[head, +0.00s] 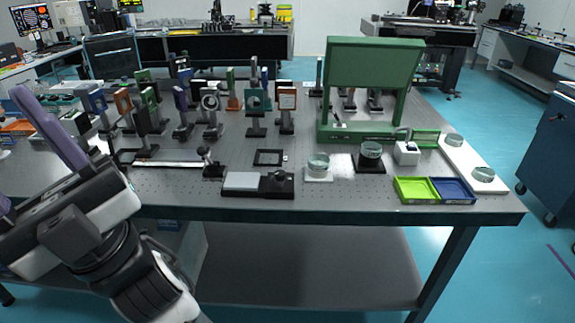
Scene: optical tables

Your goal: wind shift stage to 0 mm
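A low black unit with a light grey plate and a dark round knob (280,176) at its right end sits at the table's front edge, left of centre; it looks like the shift stage (243,181). No scale or reading on it is legible. Behind it to the left lies a long pale rail (165,164) with a small dark post at its right end.
A large green frame (373,85) stands at the back right. Several post-mounted optics (210,102) fill the back left. Glass dishes (318,162), a green tray (414,189) and a blue tray (452,190) lie to the right. A black square frame (269,157) lies behind the stage.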

